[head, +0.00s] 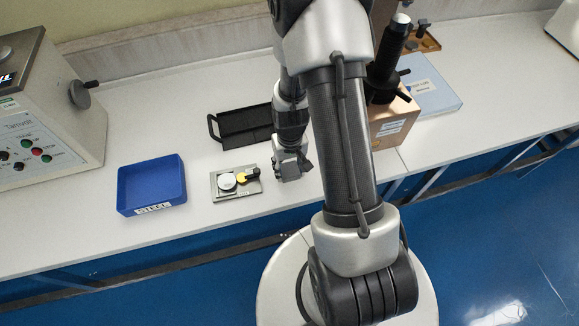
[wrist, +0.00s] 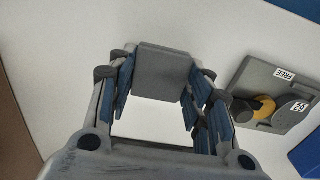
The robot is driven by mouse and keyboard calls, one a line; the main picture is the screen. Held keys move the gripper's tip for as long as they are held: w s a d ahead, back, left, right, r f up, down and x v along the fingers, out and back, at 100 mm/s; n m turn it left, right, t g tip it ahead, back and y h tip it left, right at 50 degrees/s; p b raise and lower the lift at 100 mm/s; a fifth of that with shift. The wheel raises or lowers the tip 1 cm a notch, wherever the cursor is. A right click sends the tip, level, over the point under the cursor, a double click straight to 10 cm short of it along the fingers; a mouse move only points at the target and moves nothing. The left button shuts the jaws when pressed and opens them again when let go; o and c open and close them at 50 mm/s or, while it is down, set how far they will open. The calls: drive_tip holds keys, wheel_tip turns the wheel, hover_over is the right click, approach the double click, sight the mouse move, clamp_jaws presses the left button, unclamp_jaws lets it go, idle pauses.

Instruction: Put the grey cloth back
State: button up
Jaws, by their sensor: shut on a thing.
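My gripper (wrist: 160,95) is shut on a flat grey square, which I take to be the grey cloth (wrist: 164,72). In the wrist view the cloth spans the gap between the two blue-padded fingers. In the head view my gripper (head: 290,166) is low over the white bench, just right of a small grey plate. Whether the cloth touches the bench is hard to tell.
The grey plate (head: 216,192) holds a white disc, a yellow piece and a black knob; its FREE label shows in the wrist view (wrist: 285,74). A blue STEEL tray (head: 150,183) stands left, a black tray (head: 235,130) behind, a tan tester (head: 392,122) right.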

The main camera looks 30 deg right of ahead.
drive_tip(key=o, duration=1)
wheel_tip(320, 180, up, 12)
drive_tip(key=p, duration=0.5)
wheel_tip(320, 180, up, 11)
drive_tip(key=n+t, duration=0.1)
hover_over(290, 169)
drive_tip(key=a, duration=0.3)
drive_tip(key=s+a+r+n+t, duration=0.1)
drive_tip(key=s+a+r, duration=0.3)
drive_tip(key=s+r, duration=0.2)
drive_tip(key=s+a+r+n+t, duration=0.1)
drive_tip(key=s+a+r+t, duration=0.1)
drive_tip(key=s+a+r, duration=0.2)
drive_tip(key=shift+s+r+t, duration=0.3)
drive_tip(key=shift+s+r, duration=1.5)
drive_tip(key=shift+r, duration=0.75)
